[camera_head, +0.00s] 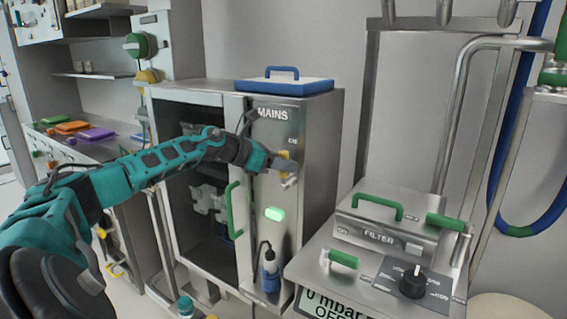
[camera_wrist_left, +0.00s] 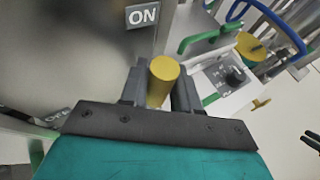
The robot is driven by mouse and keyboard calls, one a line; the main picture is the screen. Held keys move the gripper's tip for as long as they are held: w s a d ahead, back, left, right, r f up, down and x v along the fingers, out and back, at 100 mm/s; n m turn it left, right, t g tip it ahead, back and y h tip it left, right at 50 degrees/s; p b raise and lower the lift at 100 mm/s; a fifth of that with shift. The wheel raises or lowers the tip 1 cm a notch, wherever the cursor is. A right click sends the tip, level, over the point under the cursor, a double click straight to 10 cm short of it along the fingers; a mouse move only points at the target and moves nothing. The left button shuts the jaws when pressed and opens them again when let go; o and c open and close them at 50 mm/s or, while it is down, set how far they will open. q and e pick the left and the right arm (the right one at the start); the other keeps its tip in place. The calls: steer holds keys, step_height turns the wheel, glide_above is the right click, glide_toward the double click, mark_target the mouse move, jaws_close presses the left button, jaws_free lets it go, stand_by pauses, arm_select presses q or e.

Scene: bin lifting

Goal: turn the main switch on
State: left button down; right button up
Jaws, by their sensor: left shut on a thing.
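The main switch is on the steel front panel under the word MAINS (camera_head: 273,114). Its yellow handle (camera_head: 284,157) shows partly behind my left gripper (camera_head: 284,168). In the left wrist view the round yellow handle (camera_wrist_left: 163,78) stands between the two dark fingers of my left gripper (camera_wrist_left: 161,88), which is shut on it. An ON label (camera_wrist_left: 142,16) lies on the panel above the handle in that view, and an OFF label (camera_wrist_left: 55,117) lies at lower left. My right gripper is not seen in the head view.
The cabinet door has a green handle (camera_head: 235,210) below my left arm. A pale green lamp (camera_head: 274,213) and a bottle (camera_head: 271,270) are lower on the panel. A blue-lidded box (camera_head: 284,86) sits on top. A filter unit (camera_head: 380,236) stands at right.

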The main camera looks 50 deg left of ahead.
arm_select(q)
steer(key=c, duration=1.2)
jaws_free()
steer(key=shift+d, duration=0.1)
steer(key=shift+b+v, duration=4.05)
steer(key=shift+v, duration=2.4)
